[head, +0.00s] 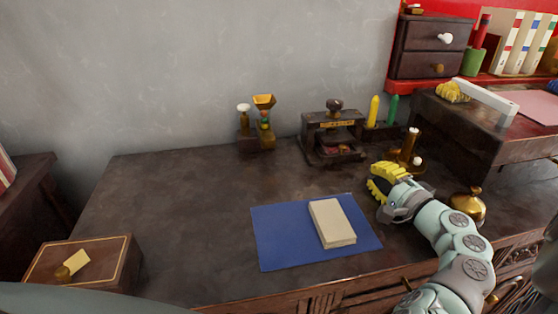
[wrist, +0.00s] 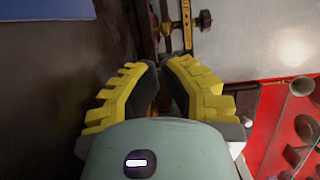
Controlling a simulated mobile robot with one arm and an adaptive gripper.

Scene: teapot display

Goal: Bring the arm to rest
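My gripper (head: 374,186) has two yellow ribbed fingers with dark inner pads. In the head view it is over the right part of the dark desk (head: 180,215), just right of a cream book (head: 332,222) on a blue mat (head: 283,252). My pale green arm reaches in from the lower right. In the wrist view the fingertips (wrist: 159,63) come together with only a thin gap, and I see nothing held between them. The gripper looks shut and empty.
A brass bell (head: 468,206) stands close to the right of my arm. A brass stand (head: 409,150) is behind the gripper. A dark press (head: 332,140) and a small brass-topped device (head: 264,120) stand near the wall.

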